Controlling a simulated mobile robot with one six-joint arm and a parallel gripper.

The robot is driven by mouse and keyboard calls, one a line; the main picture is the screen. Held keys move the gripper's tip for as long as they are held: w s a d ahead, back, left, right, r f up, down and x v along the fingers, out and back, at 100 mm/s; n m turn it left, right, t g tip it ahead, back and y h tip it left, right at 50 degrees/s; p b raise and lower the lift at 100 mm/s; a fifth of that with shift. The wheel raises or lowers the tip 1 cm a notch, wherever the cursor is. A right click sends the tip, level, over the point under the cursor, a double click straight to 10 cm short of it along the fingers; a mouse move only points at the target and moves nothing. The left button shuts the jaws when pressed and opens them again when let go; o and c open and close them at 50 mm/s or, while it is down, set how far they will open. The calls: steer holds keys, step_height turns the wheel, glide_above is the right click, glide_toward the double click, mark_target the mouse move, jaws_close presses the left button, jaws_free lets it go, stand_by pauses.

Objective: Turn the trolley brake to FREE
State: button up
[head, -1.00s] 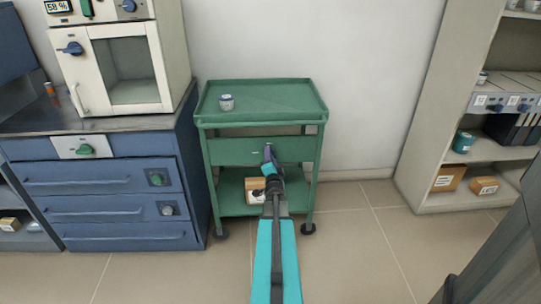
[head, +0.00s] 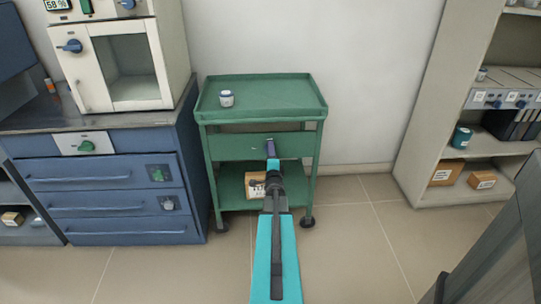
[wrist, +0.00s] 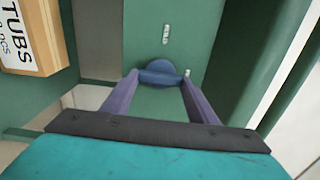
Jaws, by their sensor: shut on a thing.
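The green trolley (head: 225,143) stands against the wall. Its brake is a round blue knob with a raised grip bar (wrist: 160,75) on the green front panel (wrist: 140,30). In the wrist view the bar lies level across the picture. One pale mark (wrist: 166,34) is above the knob and another (wrist: 187,73) is close to its right; neither can be read. My gripper (wrist: 160,80) is shut on the bar, with a purple finger at each end. In the head view my gripper (head: 270,148) is at the trolley's front panel and hides the knob.
A white jar (head: 227,98) stands on the trolley top. A cardboard box (head: 255,186) sits on its lower shelf, left of my gripper in the wrist view (wrist: 30,35). Blue drawers (head: 105,180) stand left, a shelf unit (head: 430,120) right. The floor between is clear.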

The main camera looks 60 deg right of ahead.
steer(key=shift+r, duration=0.1)
steer(key=o, duration=1)
steer(key=shift+o, duration=0.2)
steer(key=shift+a, duration=0.1)
steer(key=p+v, duration=0.3)
steer(key=v, duration=1)
steer(key=shift+s+a+p, duration=0.2)
steer(key=shift+a+p, duration=0.05)
steer(key=shift+p, duration=0.15)
